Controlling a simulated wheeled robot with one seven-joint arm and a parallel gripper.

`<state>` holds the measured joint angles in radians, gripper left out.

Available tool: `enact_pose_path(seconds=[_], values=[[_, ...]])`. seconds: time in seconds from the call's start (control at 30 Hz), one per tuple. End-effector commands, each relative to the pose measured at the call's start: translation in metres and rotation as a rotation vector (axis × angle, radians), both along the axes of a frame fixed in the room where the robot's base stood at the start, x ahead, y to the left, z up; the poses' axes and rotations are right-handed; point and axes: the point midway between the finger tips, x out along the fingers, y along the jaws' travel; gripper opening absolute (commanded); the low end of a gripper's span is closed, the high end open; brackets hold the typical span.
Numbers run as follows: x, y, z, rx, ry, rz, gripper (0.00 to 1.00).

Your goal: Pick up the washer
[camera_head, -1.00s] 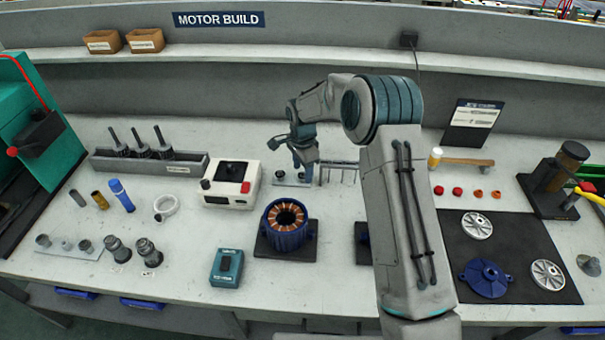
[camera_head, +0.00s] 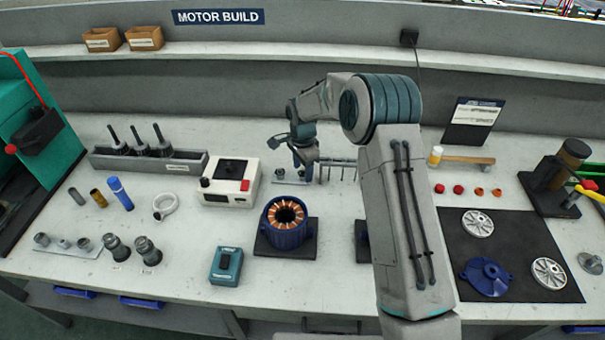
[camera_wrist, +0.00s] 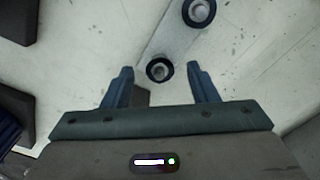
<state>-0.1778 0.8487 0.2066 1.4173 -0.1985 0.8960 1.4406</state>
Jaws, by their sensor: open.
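My gripper (camera_wrist: 161,78) is open, pointing down at a pale plate (camera_wrist: 176,40) on the bench. Two ring-shaped parts with dark rims and shiny centres stand on this plate. The nearer ring-shaped part (camera_wrist: 159,68) lies between my fingertips in the wrist view, with a gap on both sides. The farther ring-shaped part (camera_wrist: 198,12) is beyond the right fingertip. I cannot tell for sure which is the washer. In the head view my gripper (camera_head: 303,173) is over the plate, partly hiding it, beside the farther left part (camera_head: 280,174).
A white box device (camera_head: 230,183) stands left of the plate, and a wound blue stator (camera_head: 287,222) on a dark base stands in front. A rack of thin hooks (camera_head: 338,170) is close to the right. My arm hides the bench's middle right.

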Motion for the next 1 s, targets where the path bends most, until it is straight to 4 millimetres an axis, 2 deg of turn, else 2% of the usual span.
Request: enact_pose_path(seconds=[0.07,0.17,0.2,0.23,0.77,0.87,1.0], values=[[0.000,0.000,0.000,0.000,0.000,0.000,0.53],[0.000,0.000,0.000,0.000,0.000,0.000,0.28],[0.000,0.000,0.000,0.000,0.000,0.000,0.17],[0.000,0.000,0.000,0.000,0.000,0.000,0.14],[0.000,0.000,0.005,0.001,0.001,0.000,0.13],[0.001,0.000,0.011,0.000,-0.004,0.000,0.13],[0.001,0.001,0.037,0.000,-0.006,0.001,0.13]])
